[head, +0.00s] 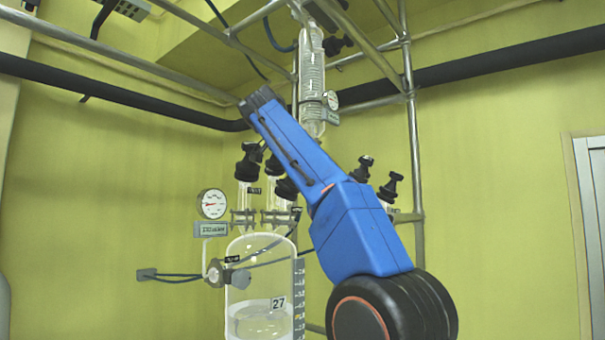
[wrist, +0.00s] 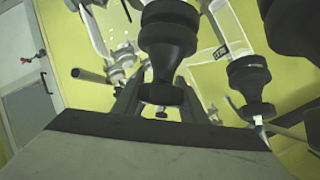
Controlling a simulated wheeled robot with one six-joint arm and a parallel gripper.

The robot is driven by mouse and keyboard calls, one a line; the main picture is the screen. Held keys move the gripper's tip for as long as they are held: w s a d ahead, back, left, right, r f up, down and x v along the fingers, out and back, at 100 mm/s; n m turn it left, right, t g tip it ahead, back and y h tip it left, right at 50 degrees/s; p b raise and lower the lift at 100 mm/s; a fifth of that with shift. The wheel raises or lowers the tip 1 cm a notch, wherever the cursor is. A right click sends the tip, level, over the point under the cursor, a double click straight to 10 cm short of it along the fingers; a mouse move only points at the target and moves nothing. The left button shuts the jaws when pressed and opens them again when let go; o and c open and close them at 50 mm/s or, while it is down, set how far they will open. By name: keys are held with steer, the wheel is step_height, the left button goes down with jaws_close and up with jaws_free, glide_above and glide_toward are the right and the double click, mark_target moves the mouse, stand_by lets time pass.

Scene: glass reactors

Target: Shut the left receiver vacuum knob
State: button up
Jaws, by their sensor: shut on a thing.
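Several black knobs sit on the glassware. In the head view the leftmost knob (head: 249,162) stands above a narrow glass tube with a small tag. In the wrist view a large black knob (wrist: 168,38) fills the upper middle, and its lower end is between the dark fingers of my gripper (wrist: 160,104). My gripper is shut on this knob. Which knob of the head view it is, I cannot tell. In the head view my blue arm hides my gripper. Another black knob (wrist: 249,82) is to the right in the wrist view, apart from the fingers.
A glass vessel marked 27 (head: 265,300) stands below, with a pressure gauge (head: 213,204) at its upper left. A glass condenser (head: 312,85) rises behind my arm. Metal frame bars (head: 414,130) surround the glassware. More black knobs (head: 391,187) stand right of my arm.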

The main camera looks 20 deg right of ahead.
steer(key=shift+f+g, duration=0.15)
steer(key=shift+g, duration=0.15)
stand_by(0.5)
steer(key=o, duration=1.1)
steer(key=shift+c, duration=0.2)
steer(key=shift+s, duration=0.15)
